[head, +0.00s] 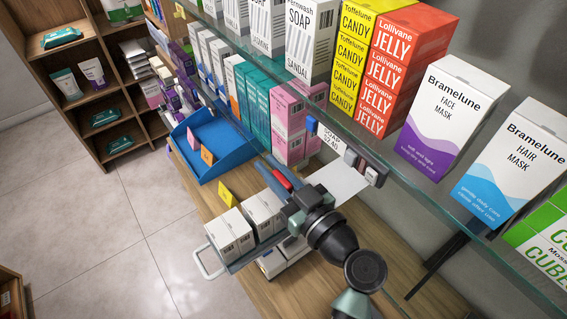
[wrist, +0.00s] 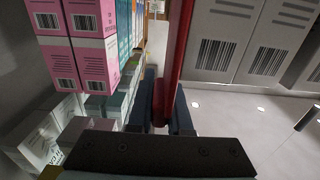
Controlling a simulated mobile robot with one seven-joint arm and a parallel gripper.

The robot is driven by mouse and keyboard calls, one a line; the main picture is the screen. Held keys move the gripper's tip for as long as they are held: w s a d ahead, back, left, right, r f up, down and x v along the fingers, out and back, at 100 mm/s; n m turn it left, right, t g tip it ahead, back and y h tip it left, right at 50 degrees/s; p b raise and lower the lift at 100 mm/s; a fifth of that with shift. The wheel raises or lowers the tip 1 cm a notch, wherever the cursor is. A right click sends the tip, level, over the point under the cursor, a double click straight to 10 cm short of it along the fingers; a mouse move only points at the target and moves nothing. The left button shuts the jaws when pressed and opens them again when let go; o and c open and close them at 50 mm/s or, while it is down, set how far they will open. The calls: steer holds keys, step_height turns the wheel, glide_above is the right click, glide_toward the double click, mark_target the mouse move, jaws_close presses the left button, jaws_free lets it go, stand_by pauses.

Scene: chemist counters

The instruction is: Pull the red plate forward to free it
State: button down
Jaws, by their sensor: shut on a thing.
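The red plate (head: 283,180) shows in the head view only as a short red strip between the fingers of my gripper (head: 274,176). In the wrist view the red plate (wrist: 174,60) stands on edge as a tall narrow panel running up and away between the two dark fingers (wrist: 165,112). My gripper is shut on it. In the wrist view, pink boxes (wrist: 88,40) stand left of the plate and grey-white barcoded boxes (wrist: 225,45) right of it. The plate's far end and lower part are hidden.
A glass shelf (head: 415,165) with boxes overhangs the wooden counter (head: 290,290). A blue bin (head: 228,163) stands behind left. Open floor (head: 110,240) lies left.

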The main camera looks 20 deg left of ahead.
steer(key=shift+s+a, duration=0.2)
steer(key=shift+s, duration=0.15)
steer(key=c, duration=0.8)
jaws_free()
steer(key=shift+c, duration=0.2)
steer(key=b+v, duration=0.6)
steer(key=v, duration=0.7)
